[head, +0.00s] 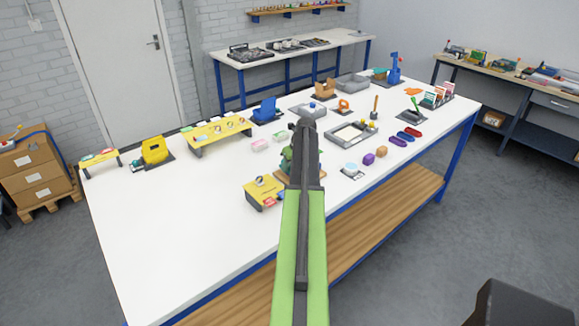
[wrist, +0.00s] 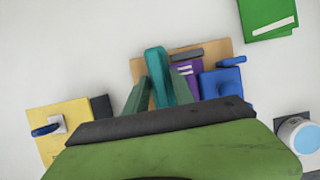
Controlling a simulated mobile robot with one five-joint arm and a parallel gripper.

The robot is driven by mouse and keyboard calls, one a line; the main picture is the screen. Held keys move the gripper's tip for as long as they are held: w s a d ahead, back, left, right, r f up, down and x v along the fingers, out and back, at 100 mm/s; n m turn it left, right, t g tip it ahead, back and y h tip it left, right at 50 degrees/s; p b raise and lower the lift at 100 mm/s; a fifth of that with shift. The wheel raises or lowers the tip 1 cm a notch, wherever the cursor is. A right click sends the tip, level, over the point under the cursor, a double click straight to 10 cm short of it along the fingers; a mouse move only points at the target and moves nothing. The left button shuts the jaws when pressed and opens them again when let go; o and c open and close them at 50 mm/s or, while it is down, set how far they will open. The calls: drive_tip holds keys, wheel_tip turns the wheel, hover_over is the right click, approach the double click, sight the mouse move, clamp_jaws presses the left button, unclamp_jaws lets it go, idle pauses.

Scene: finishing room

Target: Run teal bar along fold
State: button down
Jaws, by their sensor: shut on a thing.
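In the wrist view, my gripper (wrist: 160,88) is shut on the upright teal bar (wrist: 154,62), which stands between its two greenish fingers. The bar is over a tan board (wrist: 138,68). A purple piece with white stripes (wrist: 193,76) lies on the board just right of the fingers. I cannot make out the fold line, or whether the bar touches anything below. A blue block with a handle (wrist: 222,84) sits at the board's right side. In the head view my arm hides most of the board (head: 318,178) and the bar.
A yellow block (wrist: 62,122) stands left of the board and a green item (wrist: 268,18) lies at upper right. A round pale-blue-topped item (wrist: 300,135) is at lower right. In the head view, the white table (head: 140,240) is clear at its front left; several tools stand behind.

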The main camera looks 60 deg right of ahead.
drive_tip(key=shift+f, duration=0.35)
drive_tip(key=shift+s+a+r, duration=0.15)
drive_tip(key=shift+s+a, duration=0.05)
drive_tip(key=shift+s, duration=0.3)
drive_tip(key=shift+s+a, duration=0.15)
drive_tip(key=shift+s, duration=0.4)
drive_tip(key=shift+s, duration=0.15)
drive_tip(key=shift+s+a+b, duration=0.15)
drive_tip(key=shift+s+b, duration=0.15)
